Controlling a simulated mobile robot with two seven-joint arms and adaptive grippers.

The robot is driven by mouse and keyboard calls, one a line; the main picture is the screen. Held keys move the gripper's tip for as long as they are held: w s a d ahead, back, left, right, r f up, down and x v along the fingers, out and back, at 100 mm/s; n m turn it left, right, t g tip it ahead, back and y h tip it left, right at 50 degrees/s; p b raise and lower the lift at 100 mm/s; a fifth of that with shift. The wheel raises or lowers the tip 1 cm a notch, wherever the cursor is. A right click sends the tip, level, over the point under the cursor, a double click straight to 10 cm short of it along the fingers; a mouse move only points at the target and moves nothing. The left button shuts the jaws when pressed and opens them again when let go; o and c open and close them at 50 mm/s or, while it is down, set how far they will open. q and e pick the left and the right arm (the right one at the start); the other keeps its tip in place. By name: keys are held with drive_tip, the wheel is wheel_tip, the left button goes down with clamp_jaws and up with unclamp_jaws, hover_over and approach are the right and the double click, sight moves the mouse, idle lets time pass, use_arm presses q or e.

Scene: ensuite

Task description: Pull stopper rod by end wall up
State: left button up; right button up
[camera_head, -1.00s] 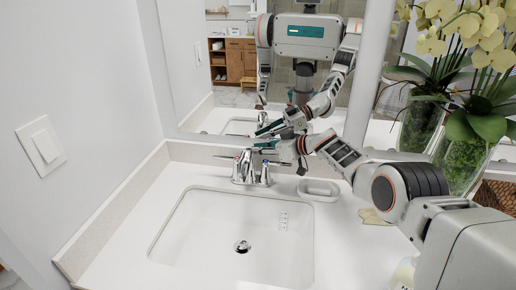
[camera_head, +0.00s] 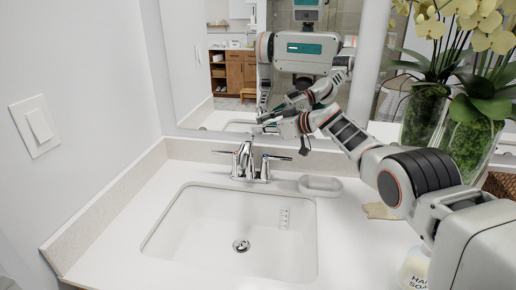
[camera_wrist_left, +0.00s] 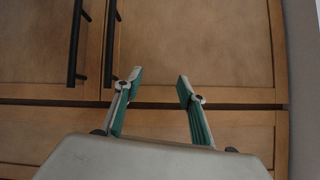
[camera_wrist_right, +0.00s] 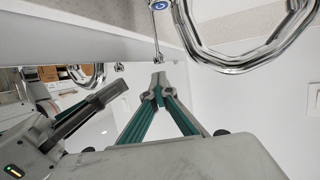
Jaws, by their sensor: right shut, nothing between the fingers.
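The chrome faucet (camera_head: 250,163) stands behind the sink by the mirror wall. In the right wrist view, which is upside down, a thin chrome rod (camera_wrist_right: 157,38) with a small knob shows beside the spout (camera_wrist_right: 225,62). It looks like the stopper rod, but its lower end is unclear. My right gripper (camera_wrist_right: 159,84) is shut and empty, its tips close to the knob with no clear grip on it. In the head view my right gripper (camera_head: 264,129) is above the faucet, and the rod cannot be made out. My left gripper (camera_wrist_left: 161,80) is open and empty before wooden cabinet fronts.
The mirror (camera_head: 222,90) rises just behind the faucet and reflects my arms. A white soap dish (camera_head: 320,187) sits right of the faucet. Orchid vases (camera_head: 470,145) and a soap bottle (camera_head: 413,270) stand at the right. The sink basin (camera_head: 195,235) is empty.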

drive_tip(key=o, duration=0.4)
drive_tip(key=shift+w+d+r, duration=0.1)
drive_tip(key=shift+d+r, duration=0.1)
drive_tip(key=shift+r, duration=0.5)
wheel_tip(320, 180, up, 10)
drive_tip(key=shift+w+f, duration=0.1)
drive_tip(key=shift+f, duration=0.15)
drive_tip(key=shift+f, duration=0.1)
